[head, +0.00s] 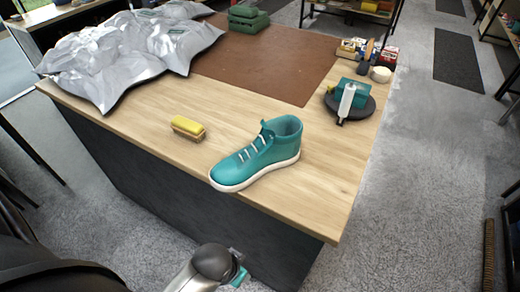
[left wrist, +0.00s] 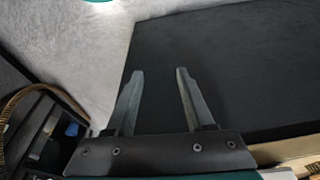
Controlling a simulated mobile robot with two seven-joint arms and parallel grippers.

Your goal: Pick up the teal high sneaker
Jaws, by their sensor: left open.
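The teal high sneaker (head: 262,157) stands upright on the wooden tabletop near its front edge in the head view. It has white laces and a white sole, and its toe points to the lower left. My left gripper (left wrist: 158,72) is open and empty in the left wrist view, its two fingers in front of the dark side panel and grey floor. In the head view my left arm's end is low at the bottom, below the tabletop and in front of the sneaker, with the fingertips not clearly visible. My right gripper is in neither view.
A yellow-topped brush (head: 188,127) lies left of the sneaker on the table (head: 130,115). Crumpled silver sheeting (head: 130,55) covers the back left. A brown mat (head: 265,65) lies behind. A dark round tray (head: 362,105) with a white bottle (head: 346,100) stands right.

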